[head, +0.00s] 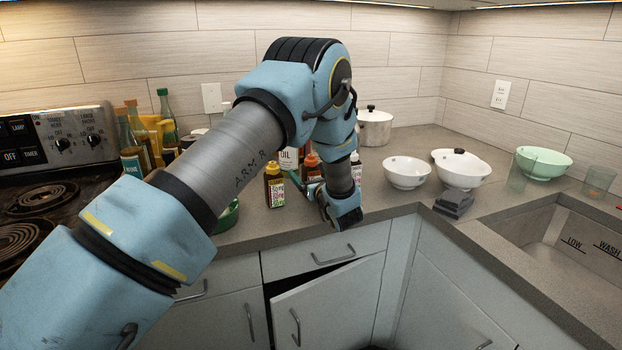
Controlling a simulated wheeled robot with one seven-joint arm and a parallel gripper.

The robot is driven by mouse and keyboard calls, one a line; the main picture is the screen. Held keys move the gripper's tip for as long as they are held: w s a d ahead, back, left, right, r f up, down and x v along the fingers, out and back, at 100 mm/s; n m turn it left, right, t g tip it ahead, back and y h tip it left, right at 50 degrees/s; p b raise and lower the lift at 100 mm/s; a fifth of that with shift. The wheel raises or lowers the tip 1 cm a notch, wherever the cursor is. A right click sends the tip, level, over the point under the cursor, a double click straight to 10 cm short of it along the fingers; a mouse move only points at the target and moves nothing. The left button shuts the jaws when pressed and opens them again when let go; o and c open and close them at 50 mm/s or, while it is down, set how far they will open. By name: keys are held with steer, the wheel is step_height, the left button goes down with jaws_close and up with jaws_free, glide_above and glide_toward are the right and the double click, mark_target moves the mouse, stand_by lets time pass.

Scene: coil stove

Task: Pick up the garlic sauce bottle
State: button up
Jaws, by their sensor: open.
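Several sauce bottles stand on the counter around the end of my arm. A small dark bottle with a yellow cap and a pale green and pink label (274,190) stands upright to the left of my gripper (319,197). A bottle with an orange-red cap (311,162) stands just behind my gripper, partly hidden. A white bottle with a dark top (355,166) shows at the right edge of my forearm. The labels are too small to tell which is the garlic sauce. My gripper is low over the counter, open, its fingers mostly hidden by my wrist. I see no bottle held.
A white OIL container (288,160) and tall bottles (168,118) stand behind. A sink (570,235) lies at far right. A cabinet door (325,312) hangs ajar.

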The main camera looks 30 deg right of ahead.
jaws_close()
stand_by(0.8)
